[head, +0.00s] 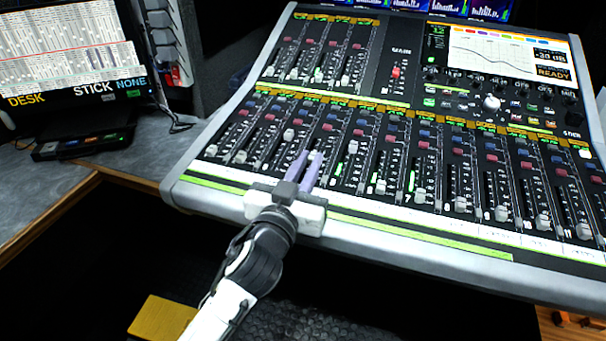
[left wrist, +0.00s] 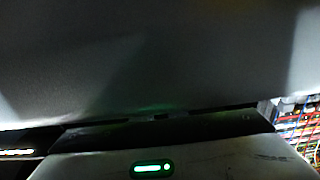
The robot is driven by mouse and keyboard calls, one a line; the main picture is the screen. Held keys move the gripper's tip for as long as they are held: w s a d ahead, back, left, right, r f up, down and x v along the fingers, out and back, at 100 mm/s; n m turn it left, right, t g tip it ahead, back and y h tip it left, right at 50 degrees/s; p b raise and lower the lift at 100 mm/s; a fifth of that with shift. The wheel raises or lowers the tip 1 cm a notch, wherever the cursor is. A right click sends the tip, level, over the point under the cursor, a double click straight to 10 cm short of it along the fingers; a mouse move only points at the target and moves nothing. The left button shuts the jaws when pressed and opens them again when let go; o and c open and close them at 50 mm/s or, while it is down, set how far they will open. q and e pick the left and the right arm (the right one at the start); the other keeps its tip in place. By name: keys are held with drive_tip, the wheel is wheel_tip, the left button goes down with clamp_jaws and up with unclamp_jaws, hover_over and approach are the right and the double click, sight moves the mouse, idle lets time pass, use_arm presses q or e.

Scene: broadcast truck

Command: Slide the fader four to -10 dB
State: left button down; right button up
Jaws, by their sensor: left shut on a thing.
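The mixing desk (head: 400,240) fills the right side of the head view, with a row of faders along its front. My left gripper (head: 309,155) reaches in from the front edge, its two purple fingers closed on a pale fader cap (head: 316,155). From the strip numbers this looks like fader four; its own number is hidden by my gripper. The fader five cap (head: 352,147) stands just right of the fingers, and another cap (head: 288,134) stands higher to the left. The left wrist view shows a dark grey surface and no fader. My right gripper is not in view.
The desk's screen (head: 492,52) has a readout (head: 549,54) that looks like -30 dB, with READY below it. A monitor (head: 70,55) at left reads DESK, STICK NONE. Neighbouring faders stand close on both sides. Coloured cables (left wrist: 300,130) show at right in the left wrist view.

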use_arm(q)
drive_tip(key=shift+x, duration=0.9)
drive_tip(key=shift+r, duration=0.15)
drive_tip(key=c, duration=2)
unclamp_jaws()
drive_tip(key=shift+c, duration=0.2)
drive_tip(key=shift+s+a, duration=0.2)
drive_tip(key=shift+s, duration=0.35)
drive_tip(key=v, duration=0.9)
drive_tip(key=shift+s+p, duration=0.15)
drive_tip(key=shift+p, duration=0.25)
